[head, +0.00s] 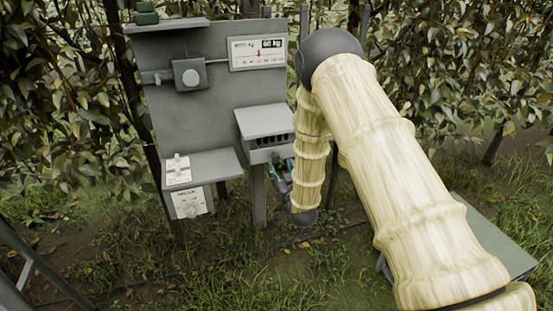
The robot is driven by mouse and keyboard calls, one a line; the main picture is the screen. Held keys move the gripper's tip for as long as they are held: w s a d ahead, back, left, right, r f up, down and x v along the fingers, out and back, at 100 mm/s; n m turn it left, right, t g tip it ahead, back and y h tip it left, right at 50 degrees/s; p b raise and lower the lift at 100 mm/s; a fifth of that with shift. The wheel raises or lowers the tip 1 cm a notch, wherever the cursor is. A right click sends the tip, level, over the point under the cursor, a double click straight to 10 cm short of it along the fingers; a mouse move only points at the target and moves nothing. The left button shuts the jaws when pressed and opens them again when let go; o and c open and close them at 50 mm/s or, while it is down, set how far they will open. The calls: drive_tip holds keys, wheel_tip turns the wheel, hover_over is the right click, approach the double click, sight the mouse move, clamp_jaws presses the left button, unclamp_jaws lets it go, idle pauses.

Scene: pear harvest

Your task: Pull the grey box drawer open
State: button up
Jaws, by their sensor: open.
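The grey box (263,121) is mounted at the lower right of a grey upright panel. It has a sloped top and a dark slotted strip on its front. A narrow grey front (262,155) shows below the strip; I cannot tell if it is the drawer face or how far it is out. My gripper (281,171), dark with teal parts, is open, just below and right of the box's front. My arm hides part of it. I cannot tell whether the fingers touch the box.
The panel (213,110) also carries a valve-like box (189,75), a display sign (257,53) and a lower left shelf (216,165) with labels. A green-grey table top (497,232) stands at right behind my arm. Leafy trees close the back; grass in front is mostly clear.

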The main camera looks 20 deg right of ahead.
sight(276, 159)
drive_tip(key=w+p, duration=0.1)
drive_tip(key=w, duration=0.5)
drive_tip(key=shift+w, duration=0.35)
